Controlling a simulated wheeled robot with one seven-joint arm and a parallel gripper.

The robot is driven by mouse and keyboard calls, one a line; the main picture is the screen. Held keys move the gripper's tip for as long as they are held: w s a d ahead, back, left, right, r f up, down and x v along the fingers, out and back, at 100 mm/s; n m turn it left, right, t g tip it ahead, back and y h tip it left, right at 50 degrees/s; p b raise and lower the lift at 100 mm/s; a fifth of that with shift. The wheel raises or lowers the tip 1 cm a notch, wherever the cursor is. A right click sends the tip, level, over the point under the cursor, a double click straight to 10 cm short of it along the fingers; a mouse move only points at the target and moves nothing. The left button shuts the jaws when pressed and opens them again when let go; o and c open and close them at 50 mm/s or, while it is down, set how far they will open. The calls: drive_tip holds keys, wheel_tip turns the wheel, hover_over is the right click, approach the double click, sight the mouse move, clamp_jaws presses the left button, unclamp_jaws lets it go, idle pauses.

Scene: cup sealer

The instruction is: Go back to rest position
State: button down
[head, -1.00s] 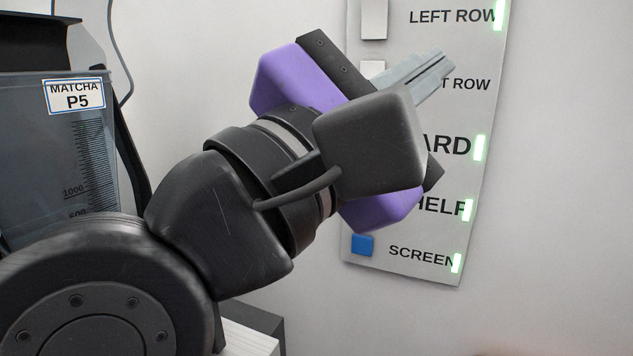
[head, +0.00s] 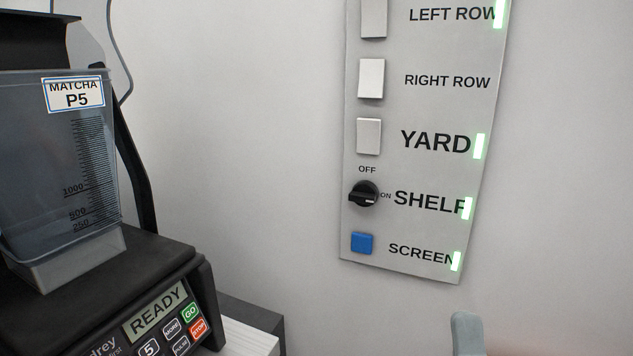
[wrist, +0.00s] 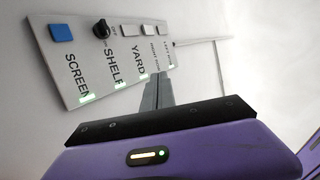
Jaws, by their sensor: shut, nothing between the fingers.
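My gripper (wrist: 157,95) shows in the wrist view with its two grey fingers together and nothing between them. The fingers extend from a black bar above the purple gripper body (wrist: 180,153) and point toward the wall panel. In the head view, a grey rounded tip (head: 467,333) at the bottom edge looks like part of my gripper; the rest of the arm is out of that view. The switch panel (head: 430,110) is on the wall, apart from the tip in the head view.
The panel has white switches, a black SHELF knob (head: 363,194) with its pale mark toward ON, and a blue SCREEN button (head: 361,243). The wall to the right is bare.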

drive_tip(key=s+d+f+n+g+y, duration=0.1)
drive_tip(key=s+d+f+n+g, duration=0.35)
drive_tip(key=f, duration=0.45)
drive_tip(key=s+d+f+n+g+y, duration=0.1)
drive_tip(key=s+f+n+g, duration=0.2)
drive_tip(key=s+f+n, duration=0.35)
drive_tip(key=s+f+n+g+h, duration=0.2)
drive_tip(key=s+f+n+g, duration=0.2)
drive_tip(key=s+f, duration=0.8)
drive_tip(key=shift+d+g, duration=0.4)
drive_tip(key=shift+g, duration=0.55)
